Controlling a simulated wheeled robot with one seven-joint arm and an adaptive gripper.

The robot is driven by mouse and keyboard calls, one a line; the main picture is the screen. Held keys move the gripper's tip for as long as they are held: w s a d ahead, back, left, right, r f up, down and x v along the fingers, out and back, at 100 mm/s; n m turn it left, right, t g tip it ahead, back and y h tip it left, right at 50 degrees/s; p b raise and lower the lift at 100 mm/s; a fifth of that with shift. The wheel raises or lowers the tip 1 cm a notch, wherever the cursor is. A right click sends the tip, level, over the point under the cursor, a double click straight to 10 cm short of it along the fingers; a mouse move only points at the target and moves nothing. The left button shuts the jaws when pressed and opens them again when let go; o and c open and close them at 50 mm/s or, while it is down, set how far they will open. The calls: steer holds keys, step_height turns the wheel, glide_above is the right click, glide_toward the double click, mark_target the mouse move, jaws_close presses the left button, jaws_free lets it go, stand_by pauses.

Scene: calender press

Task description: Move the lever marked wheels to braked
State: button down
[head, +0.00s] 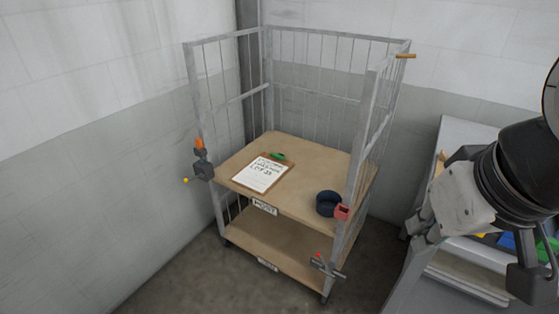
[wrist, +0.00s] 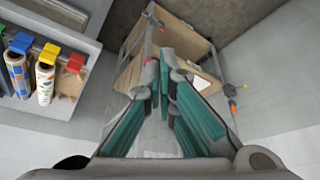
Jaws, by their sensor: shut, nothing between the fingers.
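A wire-sided trolley (head: 300,165) with two wooden shelves stands in the corner. A lever with a small red ball end (head: 319,256) sits low on its front right post; a lever with a yellow ball end (head: 186,181) sits on the left post below an orange-topped fitting (head: 200,147). In the wrist view my gripper (wrist: 168,85) shows teal fingers drawn together at the tips, empty, with the trolley beyond. In the head view my arm is at the right, apart from the trolley.
A clipboard (head: 262,174) with a green item and a dark blue pot (head: 328,203) stand on the upper shelf. A red bracket (head: 342,212) is on the right post. A grey bench (head: 468,140) is at the right. Bare floor (head: 190,285) lies in front.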

steer(key=shift+a, duration=0.35)
steer(key=w+a+f+n+g+h+b, duration=0.2)
steer(key=w+f+n+g+h+b, duration=0.65)
steer(key=w+f+n+b, duration=1.65)
steer(key=w+a+f+n+t+h+b, duration=0.3)
steer(key=f+n, duration=0.5)
steer(key=f, duration=0.9)
steer(key=w+a+f+n+t+h+b, duration=0.3)
steer(key=f+n+t, duration=0.3)
steer(key=f, duration=1.1)
steer(key=w+a+f+n+t+h+b, duration=0.3)
steer(key=f+n, duration=0.6)
steer(key=f, duration=0.8)
steer(key=shift+w+a+n+t+h, duration=0.3)
steer(key=shift+w+a+t+h, duration=0.05)
steer(key=shift+a+t+h, duration=0.7)
steer(key=shift+d, duration=0.1)
